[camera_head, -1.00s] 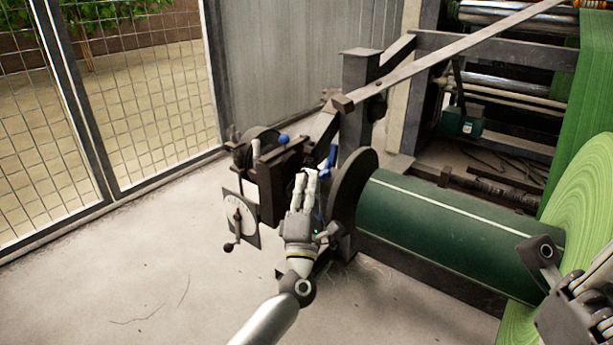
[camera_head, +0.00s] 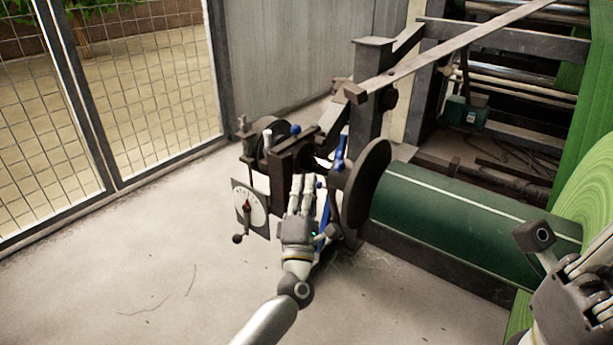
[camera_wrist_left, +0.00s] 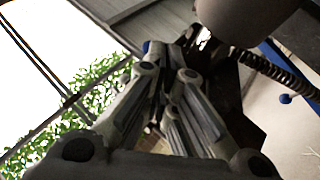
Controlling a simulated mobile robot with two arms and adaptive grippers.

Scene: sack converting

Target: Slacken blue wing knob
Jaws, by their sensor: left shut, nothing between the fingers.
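A blue wing-shaped knob (camera_head: 340,153) stands on the machine's brake end, just left of the dark round disc (camera_head: 366,185). My left gripper (camera_head: 304,178) is shut and empty, its fingers pointing up, below and left of this knob and apart from it in the picture. The left wrist view shows the closed fingers (camera_wrist_left: 165,85), with a bit of blue (camera_wrist_left: 147,46) beyond their tips; I cannot tell which part that is. My right gripper (camera_head: 560,265) is partly in view at the lower right, and its jaw state is unclear.
A dial plate (camera_head: 250,207) with a small crank hangs left of my left gripper. A blue ball-shaped handle (camera_head: 295,129) sits on the dark bracket. The green roller (camera_head: 465,215) lies to the right. A mesh fence (camera_head: 150,95) stands left; floor in front is clear.

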